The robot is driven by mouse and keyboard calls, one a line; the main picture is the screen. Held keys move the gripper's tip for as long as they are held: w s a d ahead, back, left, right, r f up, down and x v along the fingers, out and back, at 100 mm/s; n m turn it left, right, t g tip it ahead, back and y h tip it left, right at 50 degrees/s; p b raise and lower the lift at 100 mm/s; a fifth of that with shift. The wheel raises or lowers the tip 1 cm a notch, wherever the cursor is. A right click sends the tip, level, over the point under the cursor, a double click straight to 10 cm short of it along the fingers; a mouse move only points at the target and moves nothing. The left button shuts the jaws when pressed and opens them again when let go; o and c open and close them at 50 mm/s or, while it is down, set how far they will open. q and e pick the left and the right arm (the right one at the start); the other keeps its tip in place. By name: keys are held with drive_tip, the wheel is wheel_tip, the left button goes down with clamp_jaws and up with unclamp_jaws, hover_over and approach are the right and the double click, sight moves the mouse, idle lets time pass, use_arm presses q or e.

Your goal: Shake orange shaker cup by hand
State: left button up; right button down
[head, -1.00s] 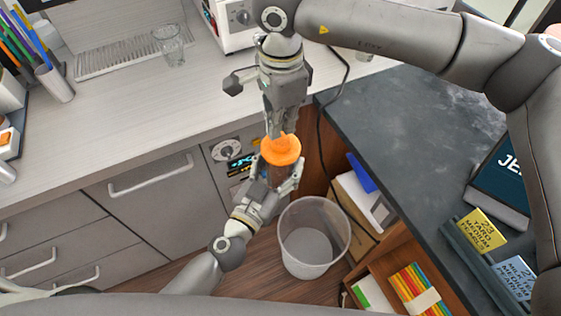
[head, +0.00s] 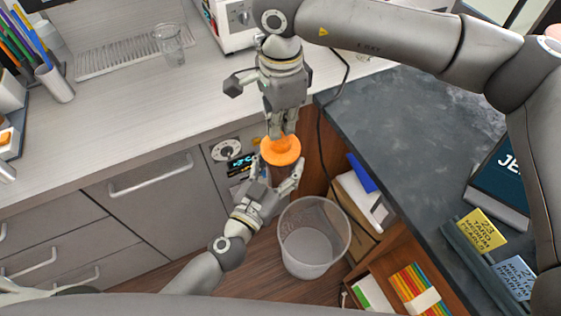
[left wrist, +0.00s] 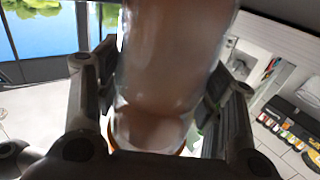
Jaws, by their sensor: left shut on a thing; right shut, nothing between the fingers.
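The orange shaker cup has an orange lid (head: 281,151) and a see-through body with brownish contents. My left gripper (head: 280,175) is shut around its body from below in the head view and holds it in the air in front of the counter. The left wrist view shows the cup's body (left wrist: 178,50) close up between the fingers, with a strip of orange at its lower edge. My right gripper (head: 281,133) is shut just above the lid, with its fingertips at the lid's top. I cannot tell whether they touch it.
A clear bin (head: 313,240) stands on the floor right of the cup. The pale counter (head: 110,130) is behind and left, with a glass (head: 169,45) on it. A dark counter (head: 410,130) with boxes is at right. An open shelf (head: 405,265) is below it.

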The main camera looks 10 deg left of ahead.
use_arm(q)
drive_tip(key=shift+r, duration=0.1)
use_arm(e)
drive_tip(key=shift+f, duration=0.95)
